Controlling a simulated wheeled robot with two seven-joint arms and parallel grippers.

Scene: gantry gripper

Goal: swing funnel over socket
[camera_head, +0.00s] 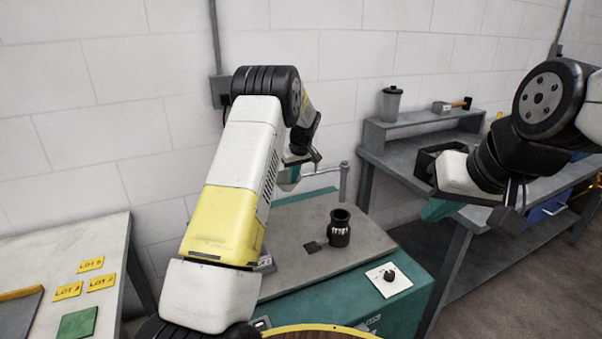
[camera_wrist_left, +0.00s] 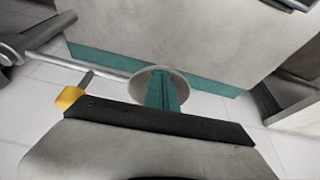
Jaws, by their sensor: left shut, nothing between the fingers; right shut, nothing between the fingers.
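A metal post (camera_head: 344,184) with a thin side rod (camera_head: 323,171) stands at the back edge of the grey-topped teal bench. In the left wrist view the rod (camera_wrist_left: 85,63) ends in a pale round funnel (camera_wrist_left: 178,76). My left gripper (camera_head: 288,179) is shut and empty at the rod's end. Its teal fingers (camera_wrist_left: 161,92) overlap the funnel's round mouth; whether they are inside it or touch it I cannot tell. In the head view the funnel is hidden. A black cylindrical piece with an open top, perhaps the socket (camera_head: 340,235), stands on the grey top. My right gripper (camera_head: 439,210) is shut and empty at the right.
A white square with a black knob (camera_head: 388,281) is at the bench's front right. A table with yellow lot labels (camera_head: 68,291) is at the left. A grey shelf bench (camera_head: 400,160) stands at the right.

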